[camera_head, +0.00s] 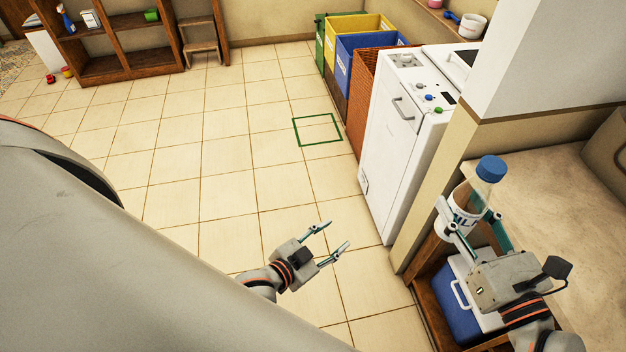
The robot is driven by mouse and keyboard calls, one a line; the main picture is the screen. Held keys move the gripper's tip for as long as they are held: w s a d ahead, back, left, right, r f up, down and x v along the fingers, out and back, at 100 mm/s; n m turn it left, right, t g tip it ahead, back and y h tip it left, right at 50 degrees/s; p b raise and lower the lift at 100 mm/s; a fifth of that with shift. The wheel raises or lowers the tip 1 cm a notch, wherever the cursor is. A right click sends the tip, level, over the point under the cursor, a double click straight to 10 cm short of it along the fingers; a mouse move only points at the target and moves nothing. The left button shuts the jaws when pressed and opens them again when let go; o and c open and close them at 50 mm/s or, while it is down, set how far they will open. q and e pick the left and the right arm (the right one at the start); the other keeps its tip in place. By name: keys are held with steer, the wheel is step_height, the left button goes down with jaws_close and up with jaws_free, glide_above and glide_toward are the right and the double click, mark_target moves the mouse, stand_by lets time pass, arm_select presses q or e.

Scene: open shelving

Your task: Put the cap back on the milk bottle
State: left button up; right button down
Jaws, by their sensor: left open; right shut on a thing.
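A bare shelf top (560,215) lies right of the bottle, with a blue and white cooler box (455,305) below. A white appliance (392,135) and colored bins (357,28) stand behind. The tiled floor (220,150) is mostly clear, with a green square outline (296,132).

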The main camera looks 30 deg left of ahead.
arm_select(q)
steer(key=s+a+f+n+g+y, duration=0.1)
steer(key=s+a+f, duration=0.3)
steer(key=s, duration=0.5)
step_height(320, 180, down, 2)
steer(key=shift+s+a+f+n+g+y, duration=0.35)
steer(key=shift+n+g, duration=0.25)
steer(key=shift+g, duration=0.3)
steer(key=shift+w+r, duration=0.15)
